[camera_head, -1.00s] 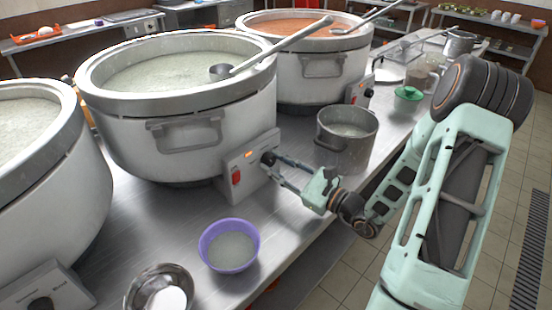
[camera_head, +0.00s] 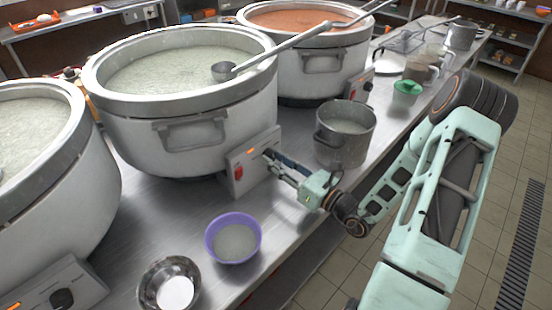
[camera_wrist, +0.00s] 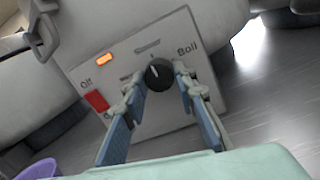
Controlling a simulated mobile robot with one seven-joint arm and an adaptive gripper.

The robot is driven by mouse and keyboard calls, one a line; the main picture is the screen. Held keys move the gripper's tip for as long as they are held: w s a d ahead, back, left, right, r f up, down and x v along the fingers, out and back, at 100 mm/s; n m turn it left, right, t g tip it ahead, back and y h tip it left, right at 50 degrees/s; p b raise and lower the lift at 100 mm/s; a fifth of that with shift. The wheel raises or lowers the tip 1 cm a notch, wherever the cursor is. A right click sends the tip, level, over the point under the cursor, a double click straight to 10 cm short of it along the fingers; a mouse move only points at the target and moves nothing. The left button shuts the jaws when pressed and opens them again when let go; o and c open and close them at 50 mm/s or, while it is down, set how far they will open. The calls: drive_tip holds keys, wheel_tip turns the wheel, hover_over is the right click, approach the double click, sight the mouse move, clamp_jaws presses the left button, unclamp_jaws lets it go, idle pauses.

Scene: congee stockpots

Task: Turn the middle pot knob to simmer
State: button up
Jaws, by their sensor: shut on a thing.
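The middle pot (camera_head: 205,110) is a large white stockpot of pale congee with a grey rim. Its control box (camera_head: 240,168) has a red switch and a lit orange lamp. In the wrist view, the black round knob (camera_wrist: 158,75) sits on this panel (camera_wrist: 208,75), its pale mark pointing up and slightly left. "Off" is printed to the left and "Boil" at the upper right; other lettering is hidden by a finger. My gripper (camera_wrist: 159,82) is shut on the knob, one finger on each side. In the head view, my gripper (camera_head: 268,155) reaches the box from the right and hides the knob.
A purple bowl (camera_head: 212,246) and a steel bowl (camera_head: 148,290) stand on the counter in front. A grey pot (camera_head: 345,150) stands close behind my gripper. A ladle (camera_head: 270,52) lies across the middle pot's rim. Other stockpots stand left and right.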

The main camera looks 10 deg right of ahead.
idle(0.3)
drive_tip(key=o, duration=1.2)
drive_tip(key=shift+c, duration=0.2)
drive_tip(key=v, duration=1.2)
drive_tip(key=shift+s, duration=0.1)
